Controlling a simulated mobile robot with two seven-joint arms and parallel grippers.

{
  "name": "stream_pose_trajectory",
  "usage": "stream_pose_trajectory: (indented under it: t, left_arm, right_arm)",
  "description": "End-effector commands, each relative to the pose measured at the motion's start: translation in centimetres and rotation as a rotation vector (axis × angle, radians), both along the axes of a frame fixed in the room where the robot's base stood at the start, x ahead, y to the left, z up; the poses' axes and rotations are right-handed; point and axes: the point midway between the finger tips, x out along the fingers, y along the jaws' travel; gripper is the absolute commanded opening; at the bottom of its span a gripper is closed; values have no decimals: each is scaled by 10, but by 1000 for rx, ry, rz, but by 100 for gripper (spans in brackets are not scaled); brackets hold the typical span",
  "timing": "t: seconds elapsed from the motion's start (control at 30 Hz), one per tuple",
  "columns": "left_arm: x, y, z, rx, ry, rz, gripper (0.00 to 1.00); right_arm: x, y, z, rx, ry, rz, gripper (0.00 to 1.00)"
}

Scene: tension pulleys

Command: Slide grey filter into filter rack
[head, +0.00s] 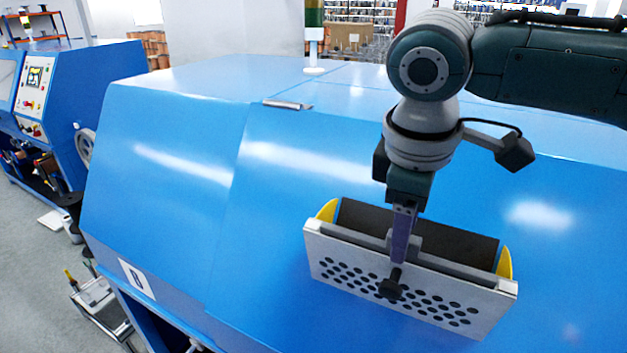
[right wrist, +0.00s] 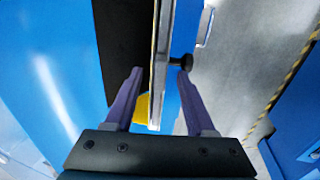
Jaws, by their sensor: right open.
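The grey filter (head: 340,268) is a light grey plate with rows of round holes and a black knob (head: 390,284) on its front. It sits at the front of the filter rack, whose yellow side pieces (head: 504,262) and dark back (head: 455,235) show on the blue machine. My right gripper (head: 402,240) points down at the middle of the plate's top edge, above the knob. In the right wrist view, its purple fingers are apart, one on each side of the filter's edge (right wrist: 157,75), with the knob (right wrist: 182,61) near the right fingertip. The filter's lower edge seating is hidden.
The sloped blue machine cover (head: 170,180) surrounds the rack, with free surface to its left. A small metal handle (head: 287,104) lies on the cover's upper edge. A signal light pole (head: 314,40) stands on top. Another blue machine (head: 80,90) is at the left.

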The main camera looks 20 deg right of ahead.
Motion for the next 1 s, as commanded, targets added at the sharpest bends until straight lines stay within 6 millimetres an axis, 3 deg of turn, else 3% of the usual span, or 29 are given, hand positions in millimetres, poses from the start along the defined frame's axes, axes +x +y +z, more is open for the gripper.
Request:
stream_pose_trajectory:
  t: [0.2, 0.5, 1.0]
  left_arm:
    - [0, 1, 6, 5, -1, -4, 50]
    - [0, 1, 6, 6, -1, -4, 50]
    - [0, -1, 6, -2, 0, -1, 50]
  right_arm:
    - [3, -3, -19, 0, 0, 0, 55]
    - [4, -3, -22, 1, -1, 1, 55]
    - [4, -3, -22, 1, -1, 1, 0]
